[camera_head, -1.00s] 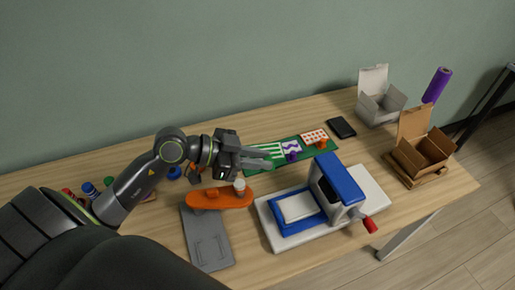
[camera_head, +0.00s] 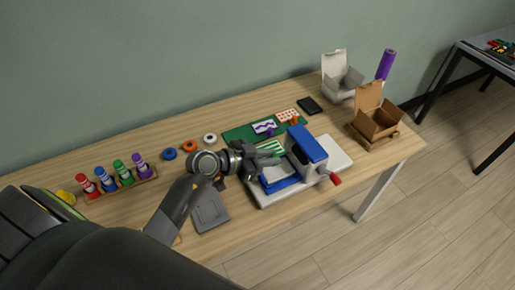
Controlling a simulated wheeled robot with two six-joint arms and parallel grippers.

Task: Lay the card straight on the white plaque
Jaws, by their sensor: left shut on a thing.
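My left gripper (camera_head: 276,156) is shut on a green-and-white striped card (camera_head: 271,145). It holds the card over the near left part of a blue and white press. The white plaque (camera_head: 272,175) lies on the press's blue bed (camera_head: 286,184), low beside and under the gripper, which partly hides it. The gripper covers part of the card, so I cannot tell whether the card touches the plaque or how squarely it lines up. My right gripper is not in view.
The press (camera_head: 308,145) has a red-knobbed handle (camera_head: 335,180) at right. A green mat (camera_head: 235,134) behind holds a purple-wave card (camera_head: 264,127) and an orange-dotted card (camera_head: 288,115). A grey plate (camera_head: 210,211) lies left of the press. An open cardboard box (camera_head: 377,120) stands at right.

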